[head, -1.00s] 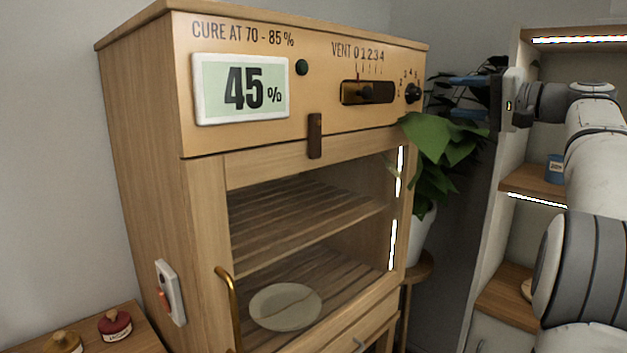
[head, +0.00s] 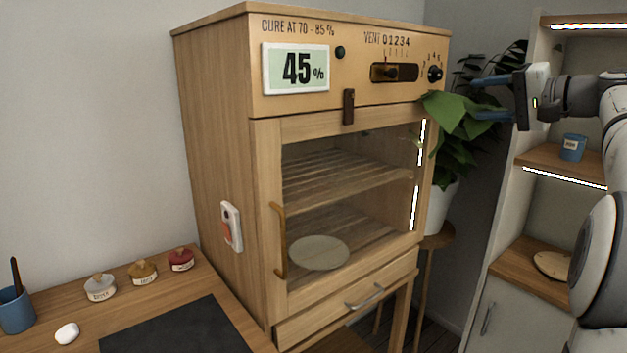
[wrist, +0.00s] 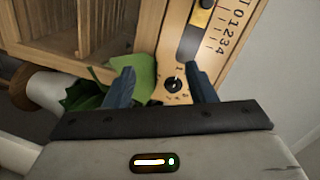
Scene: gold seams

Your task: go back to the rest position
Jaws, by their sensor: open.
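My gripper (head: 490,97) is at the upper right in the head view, in front of the plant and to the right of the wooden cabinet. Its blue fingers are apart and nothing is between them. The wrist view also shows my gripper (wrist: 160,82) open, with the cabinet's small black knob (wrist: 172,84) and a green leaf beyond the fingers. The wooden cabinet (head: 215,130) has a display reading 45%, a vent slider (head: 394,72) and a dark round lamp (head: 340,52). Its glass door is shut, and a plate (head: 318,252) lies on the lower rack.
A potted plant (head: 455,120) stands close behind my gripper. A shelf unit (head: 545,160) at right holds a blue jar (head: 572,147). A desk (head: 215,285) at lower left holds several small lidded jars, a blue cup (head: 15,308) and a dark mat (head: 175,330).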

